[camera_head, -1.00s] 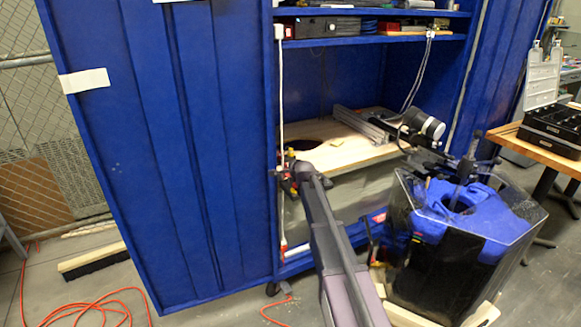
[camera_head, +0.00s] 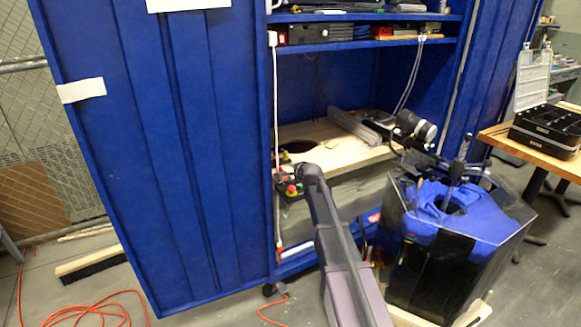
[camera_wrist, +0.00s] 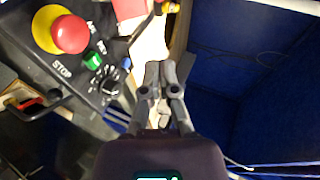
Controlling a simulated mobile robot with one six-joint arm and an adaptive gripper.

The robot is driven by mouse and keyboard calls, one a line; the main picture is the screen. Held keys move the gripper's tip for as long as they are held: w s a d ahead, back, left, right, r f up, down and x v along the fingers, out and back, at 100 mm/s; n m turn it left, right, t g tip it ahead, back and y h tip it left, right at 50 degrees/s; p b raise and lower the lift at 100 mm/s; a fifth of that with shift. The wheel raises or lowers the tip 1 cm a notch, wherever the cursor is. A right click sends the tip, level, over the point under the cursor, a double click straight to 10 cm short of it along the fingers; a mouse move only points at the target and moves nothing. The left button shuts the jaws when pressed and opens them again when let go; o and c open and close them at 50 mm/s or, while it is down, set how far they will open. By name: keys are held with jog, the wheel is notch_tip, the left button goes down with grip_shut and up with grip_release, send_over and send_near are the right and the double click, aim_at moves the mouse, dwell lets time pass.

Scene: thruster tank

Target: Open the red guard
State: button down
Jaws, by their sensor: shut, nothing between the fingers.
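A dark control box (camera_wrist: 75,75) fills the upper left of the wrist view. It bears a red mushroom button (camera_wrist: 70,34) on a yellow base, a green button (camera_wrist: 93,60) and a black knob (camera_wrist: 110,86). A red block (camera_wrist: 129,9), perhaps the red guard, is cut off by the top edge; whether it is open I cannot tell. My gripper (camera_wrist: 161,72) is shut and empty, right of the knob and below the red block, apart from it in the picture. In the head view the red button (camera_head: 291,189) shows small beside my arm's end.
A blue cabinet with a large blue door (camera_head: 160,150) stands around the work area. A wooden shelf (camera_head: 335,146) with a dark round hole lies behind my arm. An orange cable (camera_head: 100,305) lies on the floor.

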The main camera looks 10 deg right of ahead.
jog(key=p+v, duration=0.3)
jog(key=v, duration=0.4)
jog(key=shift+s+r, duration=0.2)
jog(key=shift+r, duration=0.3)
jog(key=c, duration=0.9)
grip_release()
jog(key=shift+a, duration=0.1)
jog(key=shift+o, duration=1.4)
jog(key=shift+s+a+f, duration=0.1)
jog(key=shift+s+f, duration=0.05)
jog(key=shift+s, duration=0.1)
jog(key=s+a+f+n+g, duration=0.1)
jog(key=s+f+n+g, duration=0.2)
jog(key=s, duration=0.8)
jog(key=s+a+f+n+g, duration=0.1)
jog(key=s+f+n+g, duration=0.3)
jog(key=s+n, duration=0.3)
jog(key=s+a+f+n+g+h, duration=0.1)
jog(key=s+f+n+g, duration=0.2)
jog(key=s, duration=1.3)
jog(key=n+g, duration=0.3)
jog(key=shift+a+f, duration=0.15)
jog(key=shift+a, duration=0.1)
